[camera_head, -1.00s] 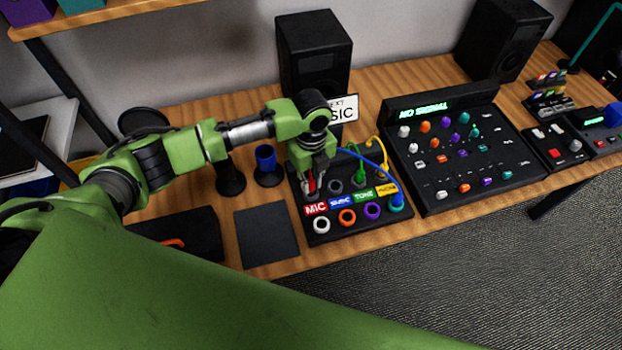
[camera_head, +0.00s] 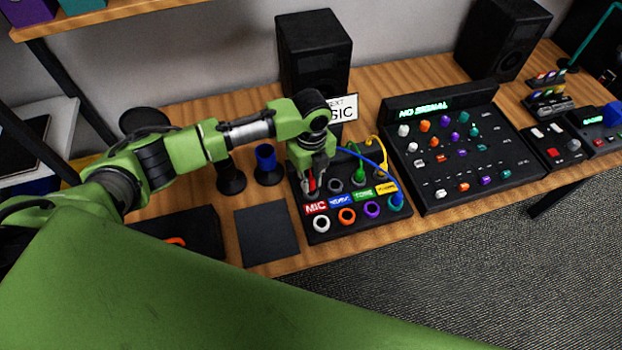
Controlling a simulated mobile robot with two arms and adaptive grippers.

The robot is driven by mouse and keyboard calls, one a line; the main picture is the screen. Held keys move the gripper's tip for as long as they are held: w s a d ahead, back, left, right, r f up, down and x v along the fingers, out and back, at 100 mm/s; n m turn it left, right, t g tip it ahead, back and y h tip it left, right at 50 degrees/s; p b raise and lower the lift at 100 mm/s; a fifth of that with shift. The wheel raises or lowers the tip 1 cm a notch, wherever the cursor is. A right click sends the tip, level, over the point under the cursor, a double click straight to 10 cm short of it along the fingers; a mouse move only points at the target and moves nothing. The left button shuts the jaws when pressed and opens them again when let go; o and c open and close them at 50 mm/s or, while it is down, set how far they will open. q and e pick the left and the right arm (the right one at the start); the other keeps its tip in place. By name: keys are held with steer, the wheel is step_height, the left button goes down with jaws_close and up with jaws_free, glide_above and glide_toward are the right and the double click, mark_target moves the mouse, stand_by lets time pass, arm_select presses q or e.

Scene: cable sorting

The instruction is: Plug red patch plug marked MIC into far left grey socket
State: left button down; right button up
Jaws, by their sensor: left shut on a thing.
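My left gripper (camera_head: 315,181) points down over the back left of the black patch panel (camera_head: 328,229). It is shut on the red plug (camera_head: 311,184), which shows only as a bit of red between the fingers. The plug is at the far left of the back row. The gripper hides the far left grey socket, so I cannot tell whether the plug is seated. A red MIC label (camera_head: 315,208) is in front of it. An empty grey socket (camera_head: 335,185) shows just to the right. My right gripper is out of view.
A green plug (camera_head: 359,177) stands in the back row, and a blue plug (camera_head: 396,201) is at the front right. Blue and yellow cables arch close right of the gripper. A blue-topped holder (camera_head: 266,160) stands left of the panel. A black mixer (camera_head: 462,150) lies right.

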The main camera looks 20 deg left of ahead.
arm_select(q)
steer(key=shift+f, duration=0.8)
stand_by(0.7)
steer(key=c, duration=1.4)
jaws_free()
step_height(320, 180, up, 7)
steer(key=p, duration=0.7)
